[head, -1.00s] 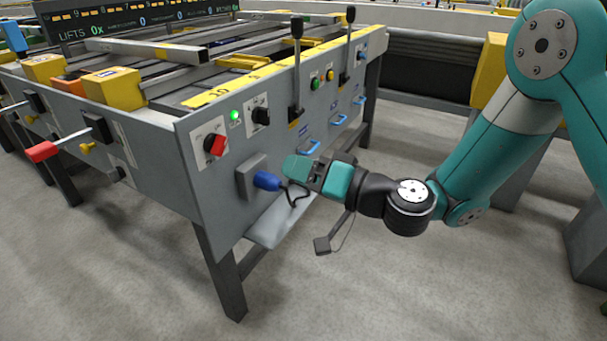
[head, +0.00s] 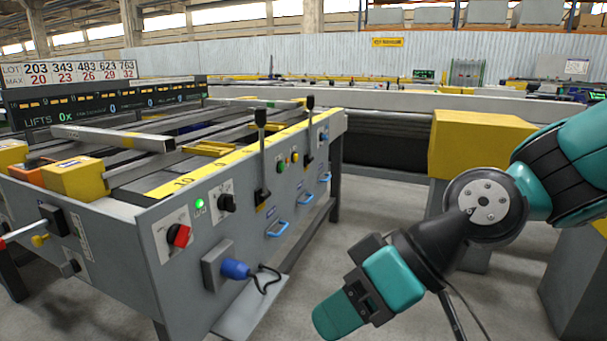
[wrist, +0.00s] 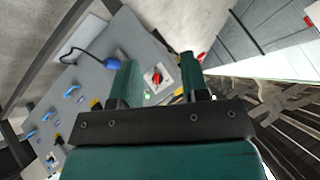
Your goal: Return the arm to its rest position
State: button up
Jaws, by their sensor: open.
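My gripper (head: 352,306) is at the lower middle of the head view, pointing down and left in front of the runout table's end panel. It is apart from the table (head: 158,244), and nothing shows between its fingers. In the wrist view my gripper (wrist: 160,82) has its two teal fingers spread, with the red rotary switch (wrist: 157,78) on the panel visible beyond the gap. The blue plug (head: 235,268) sits in its grey socket box on the panel, with a black cable hanging from it. The plug also shows in the wrist view (wrist: 112,62).
A yellow block (head: 478,143) stands on a grey post behind my arm. Two black levers (head: 262,150) rise from the table's side, above several blue handles (head: 277,228). A red-tipped lever (head: 5,243) sticks out at the far left. Grey floor lies open between table and arm.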

jog(key=s+d+m+h, duration=0.3)
jog(key=s+d+h, duration=0.25)
jog(key=d, duration=0.45)
notch_tip(320, 180, up, 33)
jog(key=s+p, duration=0.1)
jog(key=p, duration=3.2)
jog(key=shift+d+r, duration=0.15)
jog(key=shift+d, duration=0.25)
jog(key=shift+y, duration=0.25)
jog(key=shift+c, duration=0.2)
